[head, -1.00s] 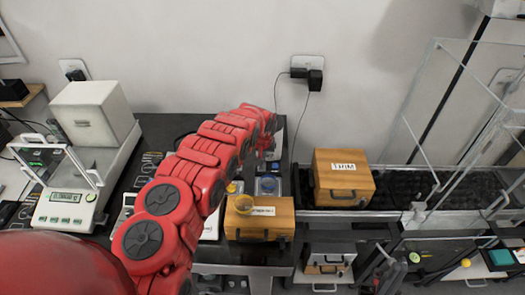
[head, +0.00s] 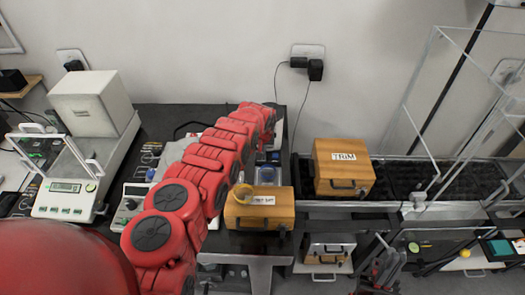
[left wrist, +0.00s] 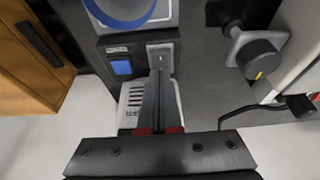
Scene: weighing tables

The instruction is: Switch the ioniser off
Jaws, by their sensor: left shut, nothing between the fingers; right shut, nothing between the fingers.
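In the left wrist view, a dark panel carries a blue rocker (left wrist: 122,67) and a pale grey switch plate (left wrist: 160,54). A blue ring (left wrist: 125,12) lies beside the panel; I cannot tell surely which part is the ioniser. My left gripper (left wrist: 159,74) is shut and empty, its fingertips at the grey plate's lower edge. Contact and the switch's position cannot be made out. In the head view the red left arm reaches to the back of the table and its gripper is hidden. My right gripper (head: 386,247) is shut and empty at the lower right.
A wooden box labelled TRIM (head: 342,181) and another wooden box (head: 262,221) stand right of the left arm. A balance (head: 62,205) stands on the left. A black knob (left wrist: 262,58) and a white slatted box (left wrist: 131,98) are near the left fingers. Clear panels rise at right.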

